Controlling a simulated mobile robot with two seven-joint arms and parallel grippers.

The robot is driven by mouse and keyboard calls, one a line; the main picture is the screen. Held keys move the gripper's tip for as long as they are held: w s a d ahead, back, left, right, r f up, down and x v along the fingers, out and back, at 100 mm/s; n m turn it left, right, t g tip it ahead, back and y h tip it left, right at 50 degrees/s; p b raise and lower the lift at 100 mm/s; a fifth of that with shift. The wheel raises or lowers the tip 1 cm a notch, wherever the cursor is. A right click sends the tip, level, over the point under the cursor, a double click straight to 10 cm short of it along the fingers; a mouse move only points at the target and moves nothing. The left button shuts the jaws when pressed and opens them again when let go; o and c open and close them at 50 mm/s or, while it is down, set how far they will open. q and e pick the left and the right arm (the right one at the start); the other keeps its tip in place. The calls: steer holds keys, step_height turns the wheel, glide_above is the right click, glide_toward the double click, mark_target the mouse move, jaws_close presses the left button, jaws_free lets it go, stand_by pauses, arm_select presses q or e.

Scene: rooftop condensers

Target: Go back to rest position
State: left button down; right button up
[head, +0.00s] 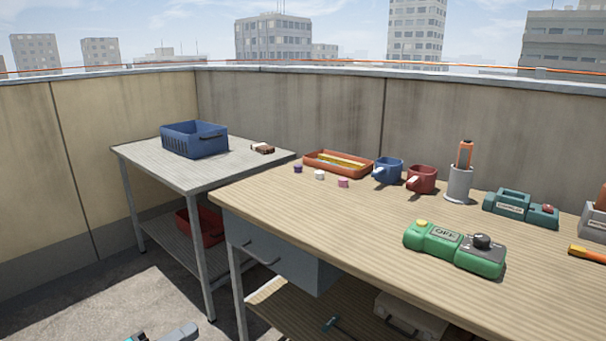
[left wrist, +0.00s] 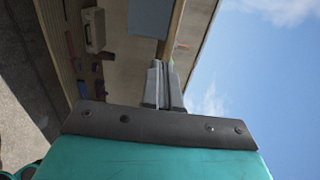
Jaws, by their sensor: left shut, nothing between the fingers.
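My left gripper (head: 188,329) shows at the bottom edge of the head view, low over the floor and in front of the grey side table (head: 182,174). Only its grey fingers and a bit of teal body are in the picture. In the left wrist view the fingers (left wrist: 163,72) lie together, shut and empty, with a bench underside and sky beyond them. My right gripper is in neither view.
A wooden workbench (head: 330,235) fills the right, bearing a green control box (head: 435,240), blue mug (head: 388,170), red mug (head: 421,179) and orange tray (head: 318,166). A blue crate (head: 190,148) stands on the side table. Floor at lower left is clear.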

arm_select(q)
steer(key=s+d+r+n+g+y+p, duration=0.1)
steer(key=s+d+n+y+p, duration=0.1)
steer(key=s+n+y+p, duration=0.3)
steer(key=s+d+r+n+g+y+p, duration=0.1)
steer(key=s+n+y+p, duration=0.3)
steer(key=s+n+p, duration=0.8)
steer(key=s+d+r+n, duration=0.1)
steer(key=s+n, duration=0.1)
steer(key=n, duration=0.4)
steer(key=shift+n+g+y, duration=0.3)
steer(key=shift+g+y, duration=0.1)
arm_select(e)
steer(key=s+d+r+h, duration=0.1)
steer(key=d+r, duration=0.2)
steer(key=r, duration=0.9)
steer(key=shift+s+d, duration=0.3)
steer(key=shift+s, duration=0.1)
arm_select(q)
steer(key=shift+d+r, duration=0.1)
steer(key=shift+r, duration=0.05)
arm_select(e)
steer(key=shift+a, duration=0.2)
